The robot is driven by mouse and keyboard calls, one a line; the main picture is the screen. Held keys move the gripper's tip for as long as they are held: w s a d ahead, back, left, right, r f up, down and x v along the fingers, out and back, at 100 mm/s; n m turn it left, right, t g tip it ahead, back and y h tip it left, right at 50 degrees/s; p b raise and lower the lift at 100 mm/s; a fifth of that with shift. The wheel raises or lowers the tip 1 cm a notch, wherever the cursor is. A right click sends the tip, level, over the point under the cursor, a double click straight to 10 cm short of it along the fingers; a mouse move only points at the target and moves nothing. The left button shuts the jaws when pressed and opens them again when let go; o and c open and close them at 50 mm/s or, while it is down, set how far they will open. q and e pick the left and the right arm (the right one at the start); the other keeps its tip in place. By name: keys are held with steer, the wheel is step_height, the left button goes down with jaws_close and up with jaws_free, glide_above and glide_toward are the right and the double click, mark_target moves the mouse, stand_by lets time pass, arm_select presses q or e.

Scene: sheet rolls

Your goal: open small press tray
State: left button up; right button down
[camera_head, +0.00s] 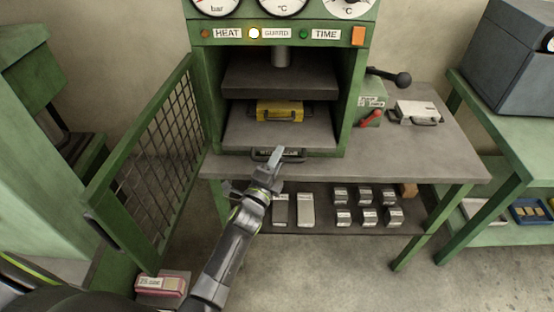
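The green press stands at the centre with a grey lower plate (235,132), which looks like the small press tray, inside its open bay. A dark handle (296,155) with a partly covered label sits at the tray's front edge. My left gripper (275,158) is at this handle, its pale fingertip overlapping it in the picture. I cannot tell whether the fingers touch or grip it. A yellow mould (280,111) with a handle rests on the plate, under the upper platen (265,80). My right gripper is not in view.
The mesh guard door (155,150) stands swung open at left. A black-knobbed lever (392,78) and a pale handled block (416,112) are right of the press. Several small metal blocks (365,205) lie on the shelf below. A pink box (163,284) is on the floor.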

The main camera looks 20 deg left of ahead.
arm_select(q)
jaws_close()
steer(key=shift+s, duration=0.1)
